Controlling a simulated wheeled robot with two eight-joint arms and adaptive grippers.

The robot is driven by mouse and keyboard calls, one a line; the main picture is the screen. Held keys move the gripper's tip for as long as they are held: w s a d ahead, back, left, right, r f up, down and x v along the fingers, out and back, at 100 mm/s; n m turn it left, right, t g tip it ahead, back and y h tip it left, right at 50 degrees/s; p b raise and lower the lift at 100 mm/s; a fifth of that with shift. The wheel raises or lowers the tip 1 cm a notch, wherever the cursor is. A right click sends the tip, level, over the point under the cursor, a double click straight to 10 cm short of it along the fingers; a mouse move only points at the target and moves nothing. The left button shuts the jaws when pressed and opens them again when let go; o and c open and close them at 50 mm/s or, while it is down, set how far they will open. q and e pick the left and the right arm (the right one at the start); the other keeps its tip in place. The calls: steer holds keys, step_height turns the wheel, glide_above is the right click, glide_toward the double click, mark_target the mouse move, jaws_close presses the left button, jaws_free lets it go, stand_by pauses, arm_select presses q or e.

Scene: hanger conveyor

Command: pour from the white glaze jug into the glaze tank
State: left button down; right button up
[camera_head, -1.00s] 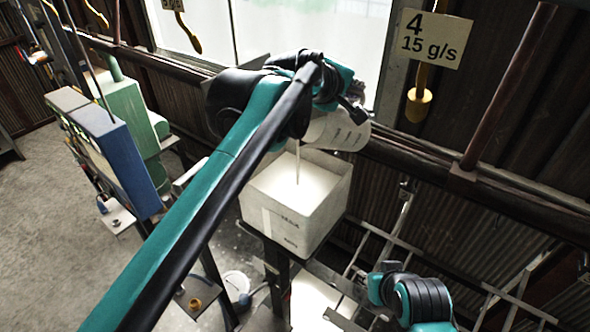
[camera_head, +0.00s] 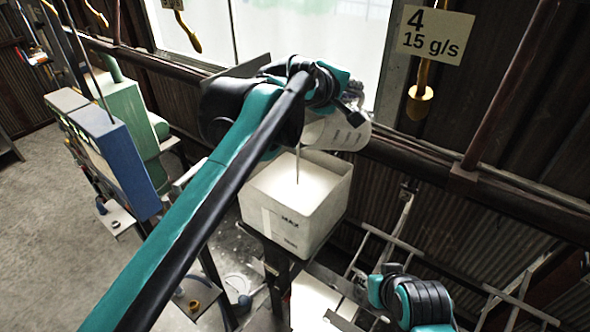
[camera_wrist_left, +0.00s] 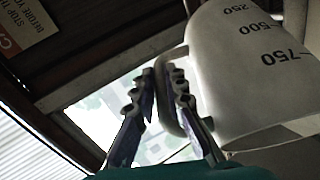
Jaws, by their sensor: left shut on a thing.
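The white glaze jug (camera_head: 338,132) is tilted above the glaze tank, its mouth toward the left. A thin stream (camera_head: 298,163) falls from it into the tank. The square white glaze tank (camera_head: 304,233) holds pale glaze and has a MAX mark on its front. My left gripper (camera_wrist_left: 163,78) is shut on the jug's handle in the left wrist view, where the jug (camera_wrist_left: 240,75) shows marks 250, 500 and 750. In the head view my left arm hides part of the jug and the gripper. My right gripper is not visible; only part of that arm shows at lower right.
A dark rail runs behind the tank. A blue box (camera_head: 115,160) and green machine (camera_head: 125,115) stand at left. The tank sits on a dark stand.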

arm_select(q)
steer(key=shift+s+a+f+t+h+b, duration=0.2)
steer(key=shift+a+t+h+b, duration=0.25)
steer(key=shift+b, duration=0.35)
stand_by(1.3)
steer(key=shift+s+a, duration=0.15)
steer(key=shift+a, duration=0.05)
steer(key=shift+s+a+f+n+t+h+b, duration=0.15)
steer(key=shift+n+t+h+b, duration=0.15)
steer(key=shift+b, duration=0.15)
stand_by(0.4)
steer(key=shift+a, duration=0.2)
stand_by(0.4)
